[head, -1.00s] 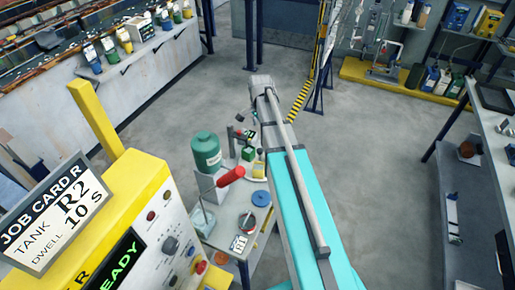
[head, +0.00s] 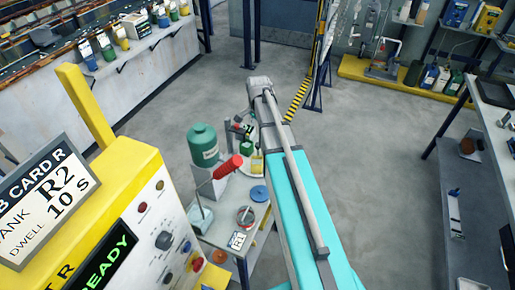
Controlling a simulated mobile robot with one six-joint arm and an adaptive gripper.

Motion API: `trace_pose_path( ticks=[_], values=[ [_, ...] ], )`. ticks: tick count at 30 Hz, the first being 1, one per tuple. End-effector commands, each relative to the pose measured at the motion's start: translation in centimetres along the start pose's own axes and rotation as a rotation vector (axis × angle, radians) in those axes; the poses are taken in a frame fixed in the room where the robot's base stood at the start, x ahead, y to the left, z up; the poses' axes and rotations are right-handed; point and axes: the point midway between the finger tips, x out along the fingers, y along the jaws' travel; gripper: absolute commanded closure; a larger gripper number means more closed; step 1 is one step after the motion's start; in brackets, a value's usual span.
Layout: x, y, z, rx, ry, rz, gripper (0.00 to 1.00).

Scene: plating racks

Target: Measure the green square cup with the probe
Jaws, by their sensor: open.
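A small green square cup (head: 247,147) stands at the far end of the small grey table, beside a yellow container (head: 257,162). A dark item with red on it (head: 238,129) sits just behind the cup; it is too small to tell whether it is the probe. My teal and grey arm reaches up the middle of the picture, just right of the cup. My gripper cannot be made out; the arm or the items on the table may hide it.
A green tank (head: 203,146), a red cylinder (head: 228,167), a blue disc (head: 259,193) and a round dish (head: 245,216) crowd the table (head: 222,232). A yellow control cabinet (head: 125,185) stands left. Open floor (head: 375,170) lies right, before shelving (head: 420,200).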

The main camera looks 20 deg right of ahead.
Motion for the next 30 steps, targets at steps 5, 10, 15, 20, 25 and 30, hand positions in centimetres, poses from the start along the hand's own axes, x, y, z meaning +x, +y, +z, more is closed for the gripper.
trace_pose_path(
  ticks=[5,10,15,20,25,30],
  values=[
    [1.8,0.0,0.0,-0.001,0.000,0.000,0.25],
    [3.1,0.0,0.1,-0.001,0.000,0.000,0.25],
    [4.4,0.0,0.1,-0.001,0.000,0.000,0.25],
    [5.6,-0.1,0.1,-0.001,0.000,0.000,0.25],
    [6.8,-0.1,0.1,-0.002,0.000,0.000,0.25],
    [8.1,-0.1,0.1,-0.002,0.000,0.000,0.25]
  ],
)
